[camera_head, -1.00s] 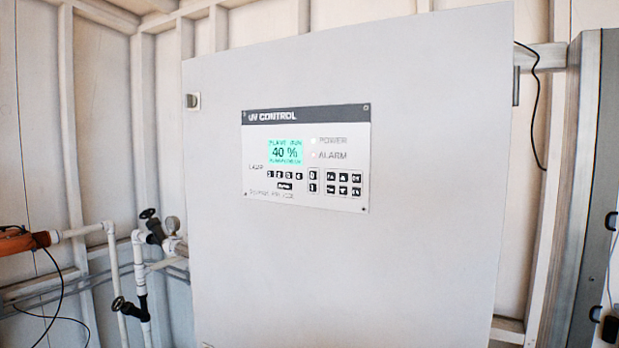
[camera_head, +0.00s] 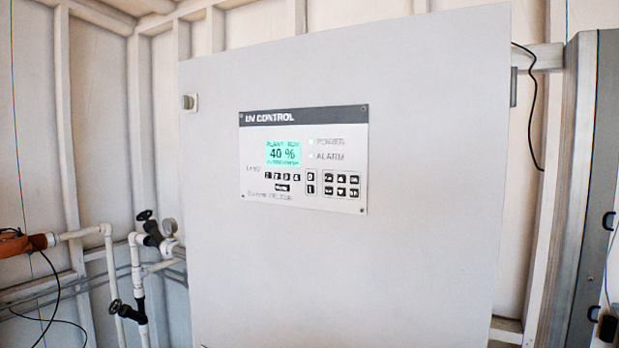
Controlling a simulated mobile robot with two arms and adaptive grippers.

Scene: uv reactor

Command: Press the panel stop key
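The UV control panel (camera_head: 304,204) is a white plate with a dark header, mounted on a large light grey cabinet (camera_head: 400,270). Its green display (camera_head: 284,153) reads "PLANT RUN" and "40 %". Below the display is a row of small black lamp keys (camera_head: 283,177) with one wider key (camera_head: 283,188) under it. A pair of stacked keys (camera_head: 311,182) marked like 0 and 1 is in the middle. A block of several keys (camera_head: 342,185) is at the right. The key labels are too small to read surely. Neither of my grippers is in view.
White pipes with dark valves (camera_head: 148,228) and a gauge (camera_head: 168,227) stand left of the cabinet. An orange fitting (camera_head: 20,242) with a cable is at far left. A grey metal enclosure (camera_head: 590,170) stands at right. Nothing blocks the panel front.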

